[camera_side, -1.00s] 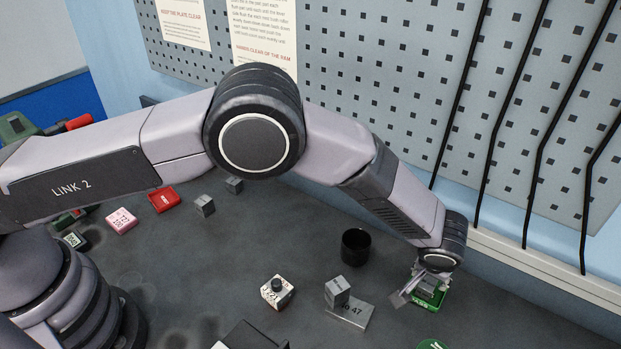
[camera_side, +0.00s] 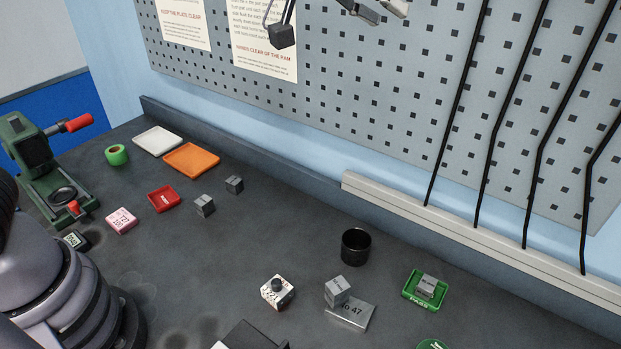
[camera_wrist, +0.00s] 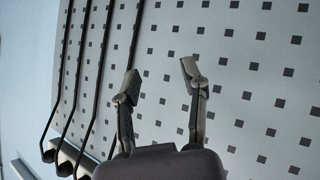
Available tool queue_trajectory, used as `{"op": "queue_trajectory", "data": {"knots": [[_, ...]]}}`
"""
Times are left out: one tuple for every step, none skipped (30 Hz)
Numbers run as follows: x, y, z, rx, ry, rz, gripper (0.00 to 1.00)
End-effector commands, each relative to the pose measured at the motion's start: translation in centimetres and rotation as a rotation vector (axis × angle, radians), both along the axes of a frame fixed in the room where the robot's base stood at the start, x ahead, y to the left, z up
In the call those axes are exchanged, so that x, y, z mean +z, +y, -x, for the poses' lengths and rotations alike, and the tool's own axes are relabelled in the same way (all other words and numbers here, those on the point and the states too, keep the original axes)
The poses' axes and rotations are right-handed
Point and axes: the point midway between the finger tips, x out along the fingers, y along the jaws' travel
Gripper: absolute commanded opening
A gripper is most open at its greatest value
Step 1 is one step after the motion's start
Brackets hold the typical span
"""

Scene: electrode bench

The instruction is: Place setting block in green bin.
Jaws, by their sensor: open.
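A small grey block (camera_side: 427,286) sits inside the shallow green bin (camera_side: 411,294) at the right of the bench in the side view. It looks slightly tilted; its lower part is hidden by the near rim. I take it for the setting block, though its lettering is too small to read. My gripper (camera_wrist: 161,75) is open, with nothing between its fingertips in the wrist view. It is raised high and well away from the bin; only parts of its fingers show near the top edge of the side view.
A similar grey block (camera_side: 338,291) rests on a metal plate (camera_side: 354,316) marked 47. A black cup (camera_side: 356,247) and a speckled block with a knob (camera_side: 278,292) stand nearby. Two grey cubes, red (camera_side: 164,199), orange (camera_side: 192,160) and white (camera_side: 157,141) trays lie left. Pegboard (camera_wrist: 235,90) rises behind.

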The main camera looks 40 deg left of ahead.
Motion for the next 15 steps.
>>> {"op": "queue_trajectory", "data": {"knots": [[2.2, 3.0, 2.6, -0.031, -0.011, -0.002, 0.43], [2.9, 4.5, 4.4, -0.052, -0.005, -0.012, 0.43], [3.3, 6.5, 6.8, -0.073, 0.014, -0.033, 0.43], [3.4, 8.0, 8.7, -0.083, 0.032, -0.053, 0.43], [3.2, 9.6, 10.7, -0.089, 0.056, -0.079, 0.43], [2.7, 11.7, 13.4, -0.086, 0.093, -0.12, 0.43], [2.1, 13.2, 15.5, -0.078, 0.125, -0.153, 0.43], [1.4, 14.7, 17.4, -0.063, 0.16, -0.188, 0.43], [0.4, 16.7, 19.9, -0.035, 0.205, -0.235, 0.43], [-0.4, 18.1, 21.6, -0.01, 0.239, -0.269, 0.43], [-1.2, 19.4, 23.2, 0.018, 0.272, -0.301, 0.43], [-2.2, 20.9, 25.2, 0.058, 0.312, -0.342, 0.43], [-2.8, 22.0, 26.4, 0.087, 0.338, -0.369, 0.43], [-3.4, 22.9, 27.5, 0.115, 0.363, -0.393, 0.43], [-4.1, 23.9, 28.8, 0.15, 0.389, -0.418, 0.43]]}}
